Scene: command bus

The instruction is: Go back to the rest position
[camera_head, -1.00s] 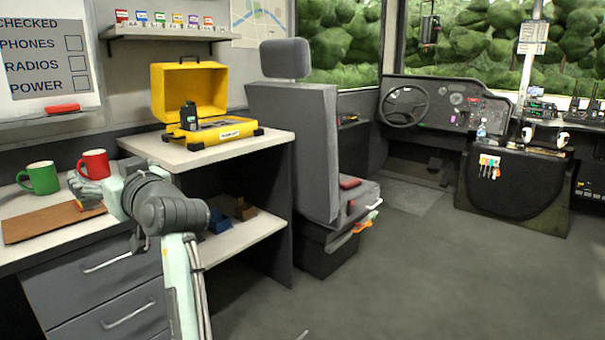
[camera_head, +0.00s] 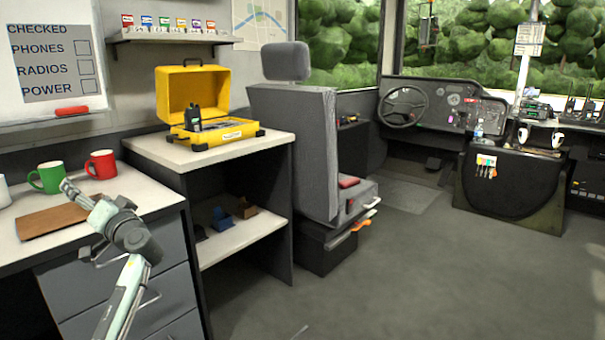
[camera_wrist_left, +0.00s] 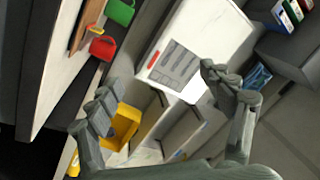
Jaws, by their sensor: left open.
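My left gripper (camera_head: 68,187) is above the brown board (camera_head: 50,219) on the left counter in the head view. In the left wrist view the gripper (camera_wrist_left: 165,95) shows its fingers spread wide with nothing between them. My left arm rises from the bottom left, in front of the drawers.
A green mug (camera_head: 46,178) and a red mug (camera_head: 101,164) stand behind the board. An open yellow case (camera_head: 200,98) with a black radio (camera_head: 193,115) sits on the higher counter. A grey seat (camera_head: 300,140) stands to the right. The floor (camera_head: 430,260) is clear.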

